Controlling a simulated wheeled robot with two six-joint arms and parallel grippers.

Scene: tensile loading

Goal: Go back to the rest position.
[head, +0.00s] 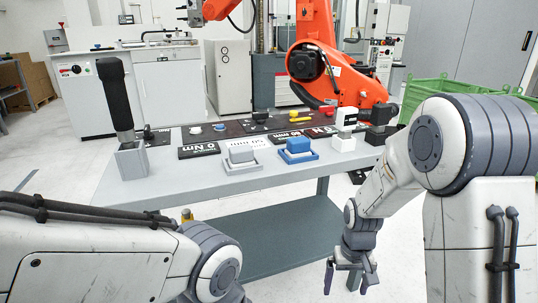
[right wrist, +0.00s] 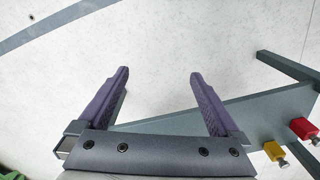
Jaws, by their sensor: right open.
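My right gripper (head: 350,277) hangs in front of the table's right end, pointing down, open and empty. In the right wrist view its two purple fingers (right wrist: 160,92) are spread, with only pale floor and a grey beam between and below them. My left arm comes in from the left in the head view, folded low at the front; its gripper is not in view. The grey table (head: 215,188) stands ahead of both arms, and my right gripper is apart from it.
On the table are a grey holder (head: 131,160) with a black-handled tool (head: 117,95), a grey block (head: 241,155), a blue block (head: 298,147) and black plates. An orange robot arm (head: 340,80) stands behind. Green crates (head: 425,92) are at right. A lower shelf (head: 270,235) lies under the tabletop.

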